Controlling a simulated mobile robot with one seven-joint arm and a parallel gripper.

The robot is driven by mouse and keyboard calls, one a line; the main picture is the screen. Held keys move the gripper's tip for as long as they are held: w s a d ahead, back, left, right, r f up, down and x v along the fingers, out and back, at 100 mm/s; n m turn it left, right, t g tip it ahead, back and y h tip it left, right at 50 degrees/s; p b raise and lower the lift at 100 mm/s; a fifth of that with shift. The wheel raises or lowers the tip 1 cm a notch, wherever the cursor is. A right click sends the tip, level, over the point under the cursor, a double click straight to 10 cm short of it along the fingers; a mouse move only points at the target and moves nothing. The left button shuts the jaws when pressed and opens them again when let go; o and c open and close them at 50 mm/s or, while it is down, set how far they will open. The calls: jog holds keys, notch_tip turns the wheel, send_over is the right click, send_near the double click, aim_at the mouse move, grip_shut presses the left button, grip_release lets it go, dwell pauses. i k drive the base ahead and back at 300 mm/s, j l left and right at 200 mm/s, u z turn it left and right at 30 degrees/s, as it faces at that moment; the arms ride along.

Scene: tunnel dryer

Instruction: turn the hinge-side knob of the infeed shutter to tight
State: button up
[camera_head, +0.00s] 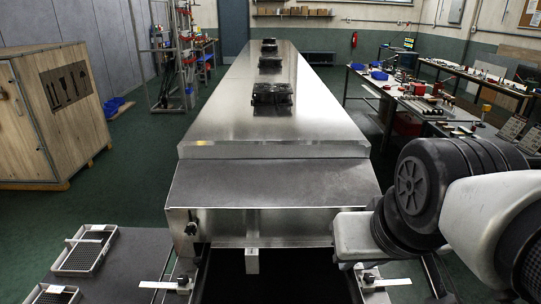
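The tunnel dryer (240,120) is a long metal housing running away from me down the middle. Its near end has a sloped hood (270,183) above an upright front face (290,228), which looks like the infeed shutter. A short metal post (252,258) hangs at the middle of that face. A dark knob (191,228) sits at the face's left end. The right end is partly hidden by my arm, so any knob there cannot be made out. I cannot tell the hinge side. My arm's white and black links are at the right; no gripper fingers show.
Below the shutter is a dark opening, with a clamp bracket at left (180,284) and right (372,280). Wire-frame trays (85,250) lie on a dark table at lower left. A wooden crate (50,115) stands left. Cluttered benches (425,105) stand right, with green floor between.

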aim_at(190, 229)
jog(key=u, duration=1.1)
